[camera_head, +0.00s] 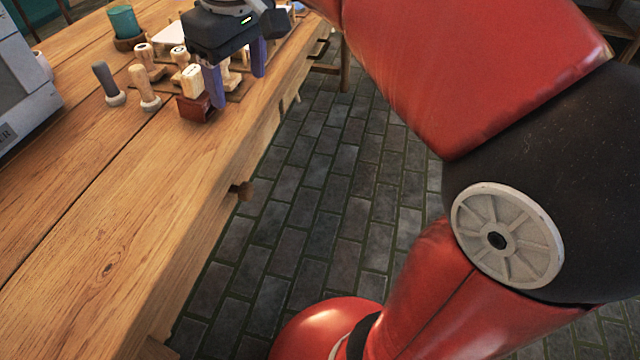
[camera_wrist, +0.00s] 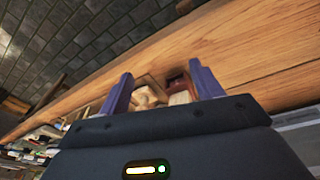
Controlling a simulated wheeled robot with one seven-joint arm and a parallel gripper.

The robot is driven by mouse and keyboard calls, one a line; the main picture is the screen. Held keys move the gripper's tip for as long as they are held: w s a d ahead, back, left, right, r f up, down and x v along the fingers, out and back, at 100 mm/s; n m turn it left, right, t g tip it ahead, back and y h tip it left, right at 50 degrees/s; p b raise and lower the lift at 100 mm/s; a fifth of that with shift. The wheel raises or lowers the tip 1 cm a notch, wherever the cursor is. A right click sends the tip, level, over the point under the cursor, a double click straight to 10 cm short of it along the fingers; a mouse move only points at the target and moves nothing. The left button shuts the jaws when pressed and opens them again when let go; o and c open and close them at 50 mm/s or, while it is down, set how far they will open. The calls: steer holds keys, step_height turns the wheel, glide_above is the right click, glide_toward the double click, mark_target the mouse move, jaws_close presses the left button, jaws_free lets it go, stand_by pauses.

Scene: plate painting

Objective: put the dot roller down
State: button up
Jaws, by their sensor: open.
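My gripper (camera_head: 237,82) hangs over the near edge of the wooden table with its two purple fingers apart. In the wrist view the open fingers (camera_wrist: 160,82) hold nothing visibly between them. A pale wooden handle (camera_head: 192,80) stands in a dark red block (camera_head: 195,108) beside the nearer finger. In the wrist view the red block (camera_wrist: 177,79) and pale wooden pieces (camera_wrist: 150,94) show beyond the fingers. Other wooden-handled tools (camera_head: 144,88) stand close by; I cannot tell which one is the dot roller. My gripper partly hides the tools behind it.
A dark-handled tool (camera_head: 103,80) stands left of the wooden ones. A green cup (camera_head: 124,22) is at the back, and a grey machine (camera_head: 22,85) is at the left edge. The front of the table (camera_head: 110,250) is bare. Grey stone floor (camera_head: 320,170) lies beyond its edge.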

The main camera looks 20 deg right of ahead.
steer(key=s+d+f+m+t, duration=0.1)
steer(key=s+d+f+m, duration=0.2)
steer(key=s+f, duration=0.4)
steer(key=s+d+f+m+t, duration=0.2)
steer(key=s+d+f+m, duration=0.1)
steer(key=s+f, duration=0.3)
step_height(320, 180, down, 2)
steer(key=shift+s+d+f+m+t+h, duration=0.1)
steer(key=shift+s+d+m+t+h, duration=0.25)
steer(key=shift+d, duration=0.3)
steer(key=shift+o, duration=0.4)
steer(key=n+g+y, duration=0.3)
steer(key=n+g, duration=0.1)
steer(key=n, duration=0.6)
glide_toward(190, 70)
steer(key=shift+h, duration=0.25)
steer(key=x, duration=0.5)
steer(key=shift+s+f+p, duration=0.1)
steer(key=shift+p, duration=0.25)
steer(key=shift+a, duration=0.15)
steer(key=b+x, duration=0.1)
steer(key=x, duration=0.6)
steer(key=shift+w+a+f, duration=0.15)
steer(key=shift+w+f, duration=0.05)
steer(key=shift+f, duration=0.05)
steer(key=c, duration=1.2)
